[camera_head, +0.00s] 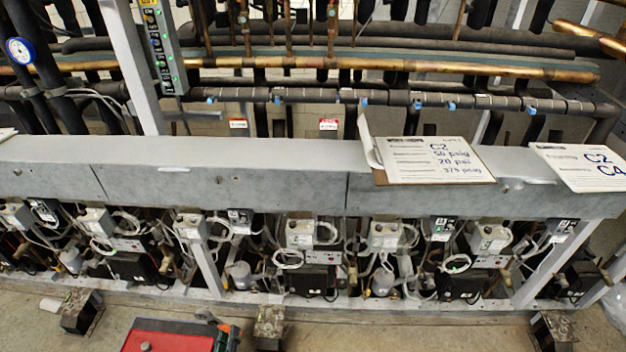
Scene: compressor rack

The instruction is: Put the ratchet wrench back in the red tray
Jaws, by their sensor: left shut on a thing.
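The red tray (150,340) shows at the bottom edge, left of centre, on the floor side of the rack. Only its far part is in the picture; the rest is cut off below. Dark items with small red and teal parts (228,338) are at its right end, too small and cut off to name. I cannot make out the ratchet wrench. I cannot make out either gripper in this view.
A long grey beam (240,170) of the compressor rack crosses the view, with compressors and wiring below it. Two paper cards (430,160) and (588,166) lie on it.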

